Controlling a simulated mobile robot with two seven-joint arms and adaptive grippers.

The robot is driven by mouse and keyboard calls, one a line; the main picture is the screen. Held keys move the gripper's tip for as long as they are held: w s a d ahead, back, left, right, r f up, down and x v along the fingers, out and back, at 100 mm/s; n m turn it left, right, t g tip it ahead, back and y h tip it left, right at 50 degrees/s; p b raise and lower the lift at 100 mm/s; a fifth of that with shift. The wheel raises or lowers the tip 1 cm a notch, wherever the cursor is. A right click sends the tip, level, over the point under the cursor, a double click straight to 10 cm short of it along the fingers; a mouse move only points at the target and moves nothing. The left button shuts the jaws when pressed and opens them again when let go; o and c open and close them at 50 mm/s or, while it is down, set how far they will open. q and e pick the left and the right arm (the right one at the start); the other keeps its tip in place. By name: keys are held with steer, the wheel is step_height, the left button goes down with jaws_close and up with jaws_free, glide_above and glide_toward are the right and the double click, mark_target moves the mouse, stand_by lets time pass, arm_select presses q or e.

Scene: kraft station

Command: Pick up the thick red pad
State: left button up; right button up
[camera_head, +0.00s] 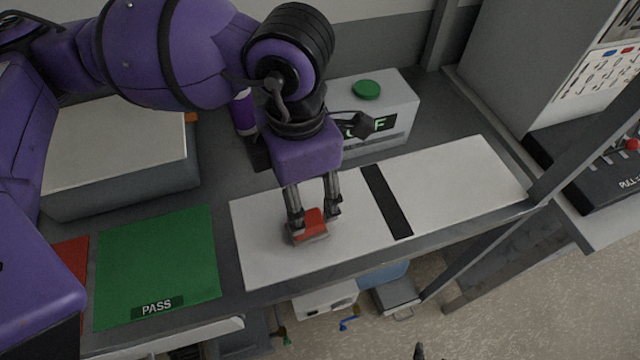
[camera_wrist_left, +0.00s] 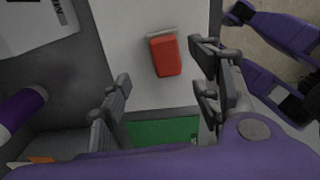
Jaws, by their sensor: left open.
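The thick red pad (camera_head: 311,224) lies on the left part of a white panel (camera_head: 270,250) on the bench. In the left wrist view the pad (camera_wrist_left: 165,56) is a red block with a grey strip along its far edge. My left gripper (camera_head: 316,217) points down over the pad, its fingers spread on either side of it. In the left wrist view the fingers of my left gripper (camera_wrist_left: 163,98) are wide apart, with the pad between and beyond them. I cannot tell from these views whether a finger touches it. My right gripper is not clearly in view.
A green PASS mat (camera_head: 160,262) lies left of the panel. A grey box with a green button (camera_head: 385,105) stands behind it. A black strip (camera_head: 387,201) crosses the panel. A pale-topped block (camera_head: 115,150) stands at the back left. The panel's right part is clear.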

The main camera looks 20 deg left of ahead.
mark_target(309, 217)
arm_select(q)
steer(key=shift+s+d+f, duration=0.1)
steer(key=shift+s+f, duration=0.15)
steer(key=shift+f, duration=0.45)
steer(key=shift+s+d+f, duration=0.1)
steer(key=shift+s+f, duration=0.1)
steer(key=shift+f, duration=0.5)
steer(key=f, duration=0.3)
steer(key=shift+w+d+f, duration=0.25)
steer(key=shift+w+f, duration=0.05)
steer(key=shift+f, duration=0.6)
steer(key=c, duration=1.1)
arm_select(e)
steer(key=shift+s+d+f, duration=0.15)
steer(key=shift+s, duration=0.65)
arm_select(q)
steer(key=shift+r, duration=0.15)
